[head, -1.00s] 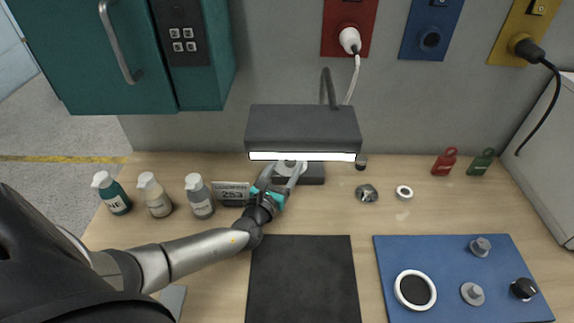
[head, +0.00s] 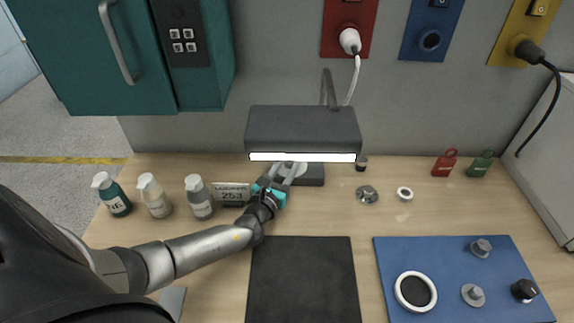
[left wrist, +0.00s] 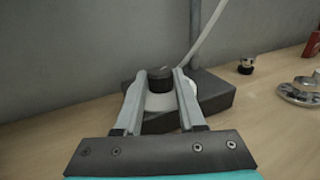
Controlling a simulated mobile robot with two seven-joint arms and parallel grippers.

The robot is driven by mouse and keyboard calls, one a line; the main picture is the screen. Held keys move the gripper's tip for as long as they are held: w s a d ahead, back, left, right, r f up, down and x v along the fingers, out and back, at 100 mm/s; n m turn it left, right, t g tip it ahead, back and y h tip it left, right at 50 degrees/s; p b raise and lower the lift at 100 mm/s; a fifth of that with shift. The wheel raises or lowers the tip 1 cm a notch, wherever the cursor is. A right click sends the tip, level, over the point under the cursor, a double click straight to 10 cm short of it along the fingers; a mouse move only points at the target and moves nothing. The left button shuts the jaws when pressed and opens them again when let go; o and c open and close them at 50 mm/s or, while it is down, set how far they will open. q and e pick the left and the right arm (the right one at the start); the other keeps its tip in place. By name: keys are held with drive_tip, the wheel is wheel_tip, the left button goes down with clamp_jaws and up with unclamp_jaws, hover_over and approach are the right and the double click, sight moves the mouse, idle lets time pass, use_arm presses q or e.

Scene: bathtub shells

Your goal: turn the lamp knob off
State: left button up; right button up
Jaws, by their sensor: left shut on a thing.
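The desk lamp has a dark box-shaped shade (head: 303,128) with a bright white strip along its lower front edge, so it is lit. Its dark base (head: 312,175) stands on the table below the shade. The lamp knob (left wrist: 160,79) is a dark cylinder above a pale round disc (left wrist: 157,98) on the base, best seen in the left wrist view. My left gripper (head: 288,168) reaches the base from the front left. In the left wrist view its two fingers (left wrist: 158,76) are shut on the knob, one on each side. My right gripper is not in view.
Several bottles (head: 200,198) and a numbered sign (head: 232,194) stand left of my gripper. A black mat (head: 303,280) lies in front, and a blue board (head: 450,260) with knobs lies at right. A metal part (head: 367,194) and white ring (head: 404,193) lie right of the lamp.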

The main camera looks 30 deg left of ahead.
use_arm(q)
clamp_jaws()
